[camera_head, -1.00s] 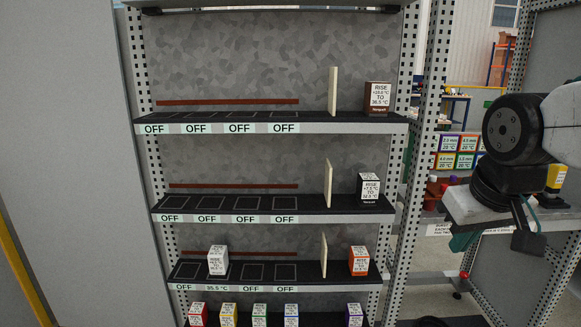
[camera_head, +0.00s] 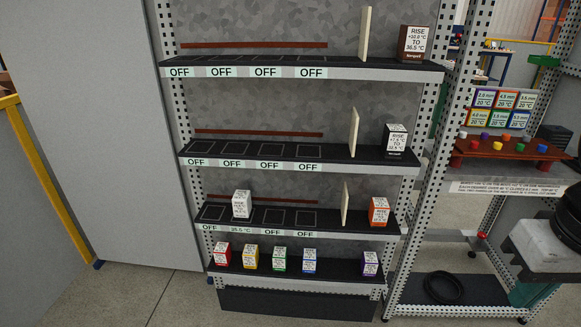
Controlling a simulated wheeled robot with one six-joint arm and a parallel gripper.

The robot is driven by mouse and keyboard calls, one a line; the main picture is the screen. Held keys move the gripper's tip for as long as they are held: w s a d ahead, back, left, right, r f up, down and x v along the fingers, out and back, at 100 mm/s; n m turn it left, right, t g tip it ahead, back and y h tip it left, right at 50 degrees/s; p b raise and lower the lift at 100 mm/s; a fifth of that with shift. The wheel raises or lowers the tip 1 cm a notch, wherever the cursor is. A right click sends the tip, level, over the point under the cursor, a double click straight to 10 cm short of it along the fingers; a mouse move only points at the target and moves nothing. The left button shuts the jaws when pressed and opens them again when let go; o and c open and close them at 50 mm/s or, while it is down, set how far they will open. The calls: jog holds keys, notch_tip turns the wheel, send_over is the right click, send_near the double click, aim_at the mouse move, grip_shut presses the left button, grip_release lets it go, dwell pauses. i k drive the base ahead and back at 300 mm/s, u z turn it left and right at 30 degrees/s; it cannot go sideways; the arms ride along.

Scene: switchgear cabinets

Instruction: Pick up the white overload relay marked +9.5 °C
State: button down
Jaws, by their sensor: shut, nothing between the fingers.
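A white relay box (camera_head: 241,204) stands upright on the third shelf, in the second marked slot from the left. Its printed lettering is too small to read surely. The shelf-edge label below it appears to read 35.5 °C, while the neighbouring labels read OFF. My gripper's fingers are not in view.
An orange box (camera_head: 379,211) stands right of a cream divider (camera_head: 346,203) on the same shelf. Several coloured boxes line the bottom shelf (camera_head: 334,268). A brown box (camera_head: 416,43) and a black box (camera_head: 396,139) stand higher. A black coil (camera_head: 444,288) lies at lower right.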

aim_at(241, 202)
jog(key=z, duration=0.95)
jog(key=i, duration=0.6)
jog(key=u, duration=2.15)
